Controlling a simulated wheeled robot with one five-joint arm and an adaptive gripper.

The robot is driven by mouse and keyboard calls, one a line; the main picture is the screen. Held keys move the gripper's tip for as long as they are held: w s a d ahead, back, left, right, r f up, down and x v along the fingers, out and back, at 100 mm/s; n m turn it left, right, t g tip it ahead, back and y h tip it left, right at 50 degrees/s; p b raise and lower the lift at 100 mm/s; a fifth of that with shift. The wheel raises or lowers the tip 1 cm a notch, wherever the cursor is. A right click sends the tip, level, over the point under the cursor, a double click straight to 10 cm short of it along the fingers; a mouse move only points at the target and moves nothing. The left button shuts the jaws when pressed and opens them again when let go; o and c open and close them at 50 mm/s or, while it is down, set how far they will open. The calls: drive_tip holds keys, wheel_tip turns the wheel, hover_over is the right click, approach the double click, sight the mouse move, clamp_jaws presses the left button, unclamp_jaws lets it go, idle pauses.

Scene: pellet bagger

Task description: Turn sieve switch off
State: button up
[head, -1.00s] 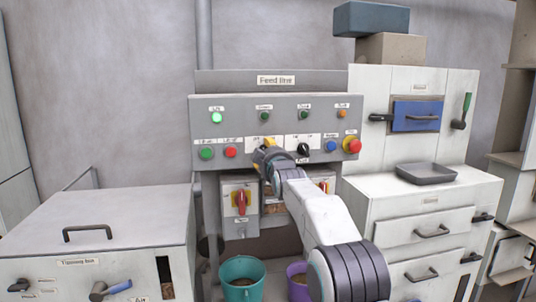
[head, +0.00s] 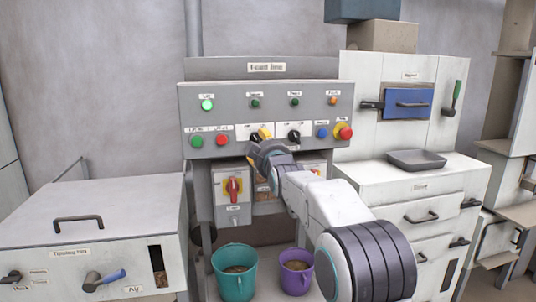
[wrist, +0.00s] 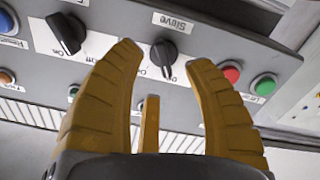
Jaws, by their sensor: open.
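The sieve switch (wrist: 163,52) is a black rotary knob under a "Sieve" label (wrist: 172,22) on the grey panel, with "On" and "Off" marks. In the wrist view the panel appears upside down, and the knob shows between the tips of my gripper (wrist: 158,56). My gripper's yellow fingers are open and spread on either side of it. I cannot tell whether they touch it. In the head view my gripper (head: 260,136) is in front of the left black knob on the Feed line panel (head: 225,100) and partly hides it.
A second black knob (head: 294,136) is beside my gripper. Red (head: 222,140) and green (head: 196,142) buttons are to the left; a blue button (head: 321,132) and a red stop button (head: 343,132) are to the right. A red-handled switch (head: 233,187) sits below.

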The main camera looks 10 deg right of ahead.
drive_tip(key=s, duration=0.6)
drive_tip(key=shift+s, duration=0.4)
